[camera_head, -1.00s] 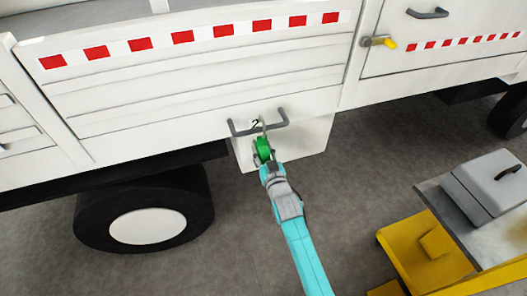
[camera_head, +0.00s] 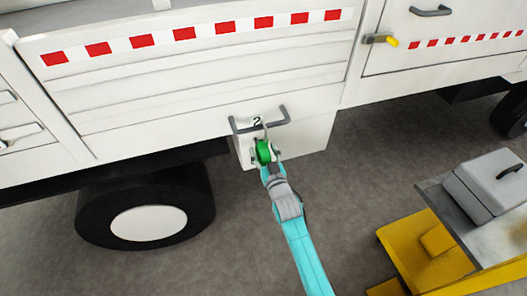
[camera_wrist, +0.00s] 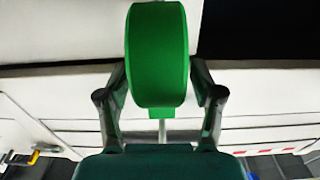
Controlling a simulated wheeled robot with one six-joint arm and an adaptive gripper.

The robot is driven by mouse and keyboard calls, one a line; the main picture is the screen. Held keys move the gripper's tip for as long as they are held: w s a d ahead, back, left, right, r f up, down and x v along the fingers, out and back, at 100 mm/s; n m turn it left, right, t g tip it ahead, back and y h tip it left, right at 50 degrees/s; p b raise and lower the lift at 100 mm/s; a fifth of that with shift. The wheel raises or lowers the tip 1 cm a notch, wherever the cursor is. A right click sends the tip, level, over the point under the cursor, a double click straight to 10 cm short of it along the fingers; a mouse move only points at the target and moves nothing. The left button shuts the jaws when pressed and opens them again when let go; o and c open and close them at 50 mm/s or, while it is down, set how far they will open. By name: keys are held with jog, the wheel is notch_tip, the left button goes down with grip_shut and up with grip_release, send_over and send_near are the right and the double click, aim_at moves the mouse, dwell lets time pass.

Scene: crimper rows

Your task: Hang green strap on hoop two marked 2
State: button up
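The green strap (camera_head: 264,151) is a rolled coil held in my gripper (camera_head: 265,158), just below the hoop marked 2. In the wrist view the green strap (camera_wrist: 157,55) stands between the two dark fingers of my gripper (camera_wrist: 160,95), which close on its sides. A thin grey piece shows at the strap's lower end there. Hoop two (camera_head: 286,115) is a grey bar on the truck's side, with a "2" label (camera_head: 257,121) behind it. A thin hook-like piece rises from the strap to the bar; I cannot tell whether it touches or hangs on it.
The white truck side (camera_head: 200,75) fills the back, with a wheel (camera_head: 150,222) at lower left. A white box (camera_head: 307,140) sits behind the strap. A yellow step unit (camera_head: 425,250) and a grey case (camera_head: 488,185) stand at right. Grey floor (camera_head: 350,200) is clear between.

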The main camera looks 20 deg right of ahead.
jog(key=shift+s+f, duration=0.1)
jog(key=shift+s, duration=0.05)
jog(key=shift+s, duration=0.3)
jog(key=s, duration=1.1)
jog(key=shift+s+f, duration=0.1)
jog(key=shift+f, duration=0.05)
jog(key=s+f+g, duration=0.2)
jog(key=s+f, duration=0.1)
jog(key=s, duration=2)
jog(key=s+r, duration=0.4)
jog(key=s, duration=0.5)
jog(key=s+r+g, duration=0.1)
jog(key=s+r, duration=0.4)
jog(key=s, duration=0.4)
jog(key=shift+s+g, duration=0.25)
jog(key=shift+g, duration=0.05)
jog(key=shift+r, duration=0.1)
